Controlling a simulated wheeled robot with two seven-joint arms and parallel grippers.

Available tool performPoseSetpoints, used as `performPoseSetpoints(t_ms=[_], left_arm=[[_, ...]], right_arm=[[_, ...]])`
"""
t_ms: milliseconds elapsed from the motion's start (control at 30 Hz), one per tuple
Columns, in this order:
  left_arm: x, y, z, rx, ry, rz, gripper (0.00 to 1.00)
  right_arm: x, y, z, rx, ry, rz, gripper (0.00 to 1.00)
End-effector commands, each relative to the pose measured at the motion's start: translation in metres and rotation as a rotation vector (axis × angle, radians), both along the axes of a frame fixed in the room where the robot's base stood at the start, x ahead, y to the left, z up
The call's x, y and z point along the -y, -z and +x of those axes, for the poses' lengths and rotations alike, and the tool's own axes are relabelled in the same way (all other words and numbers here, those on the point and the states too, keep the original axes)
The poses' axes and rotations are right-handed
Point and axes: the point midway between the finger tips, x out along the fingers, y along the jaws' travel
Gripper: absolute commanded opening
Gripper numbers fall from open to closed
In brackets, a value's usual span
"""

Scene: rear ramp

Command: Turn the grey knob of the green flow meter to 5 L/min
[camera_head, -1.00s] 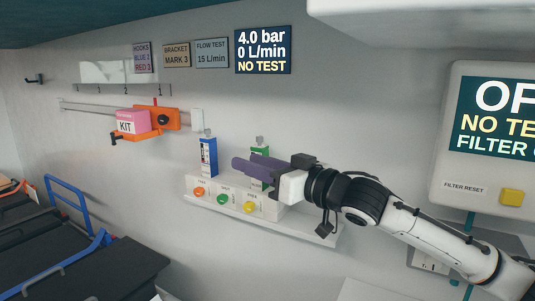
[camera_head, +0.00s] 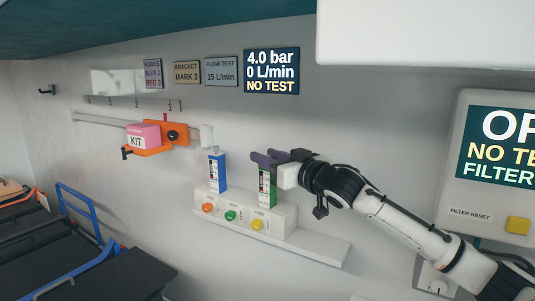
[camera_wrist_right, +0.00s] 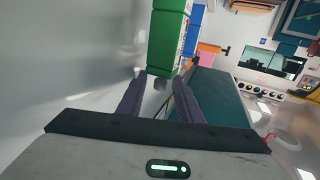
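The green flow meter (camera_head: 266,189) stands on the white block, right of the blue flow meter (camera_head: 218,172). My right gripper (camera_head: 262,158) is at the top of the green meter, its purple fingers overlapping that end. In the right wrist view the green meter (camera_wrist_right: 167,42) is straight ahead, and the two fingers are apart. A small grey part, apparently the knob (camera_wrist_right: 160,83), shows between the fingertips; contact cannot be told. The knob is hidden by the fingers in the head view. The display (camera_head: 271,72) reads 4.0 bar, 0 L/min, NO TEST. My left gripper is out of view.
The white block (camera_head: 238,215) carries orange, green and yellow buttons on a shelf (camera_head: 320,249). A sign (camera_head: 221,71) reads FLOW TEST 15 L/min. A pink kit (camera_head: 144,136) in an orange bracket is on the left. A filter panel (camera_head: 455,180) is at the right.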

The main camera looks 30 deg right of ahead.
Motion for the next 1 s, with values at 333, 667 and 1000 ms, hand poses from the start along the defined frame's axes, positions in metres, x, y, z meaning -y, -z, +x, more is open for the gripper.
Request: performPoseSetpoints(t_ms=[333, 667, 1000], left_arm=[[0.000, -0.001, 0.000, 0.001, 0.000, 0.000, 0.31], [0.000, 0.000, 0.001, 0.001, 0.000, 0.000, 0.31], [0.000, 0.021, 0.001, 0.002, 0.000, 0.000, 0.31]], right_arm=[[0.000, 0.000, 0.002, 0.001, 0.000, -0.001, 0.22], [-0.001, 0.001, 0.002, 0.001, 0.003, 0.000, 0.00], [-0.004, 0.004, 0.001, 0.004, 0.121, 0.007, 0.00]])
